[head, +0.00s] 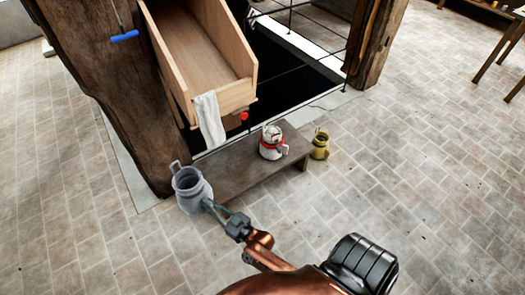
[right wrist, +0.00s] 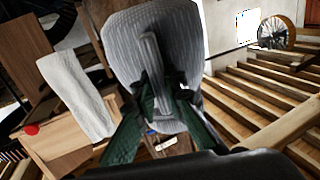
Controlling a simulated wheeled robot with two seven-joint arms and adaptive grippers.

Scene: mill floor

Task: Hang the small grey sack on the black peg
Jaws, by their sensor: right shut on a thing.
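The small grey sack (head: 192,190), a rounded grey body with a wide neck and a loop, is at the near left end of the low bench in the head view. My right gripper (head: 212,208) is shut on it from the right. In the right wrist view the ribbed grey sack (right wrist: 125,38) fills the upper middle, its upright loop between the green fingers of the gripper (right wrist: 160,92). I cannot make out the black peg in either view. A red-tipped peg (head: 244,116) shows by the wooden chute. My left gripper is not in view.
The wooden chute (head: 245,92) has a white cloth (head: 209,119) over its edge. The low bench (head: 236,174) bears a white sack with a red band (head: 272,146). A yellow one (head: 320,145) is beside it. A thick post (head: 115,90) stands left.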

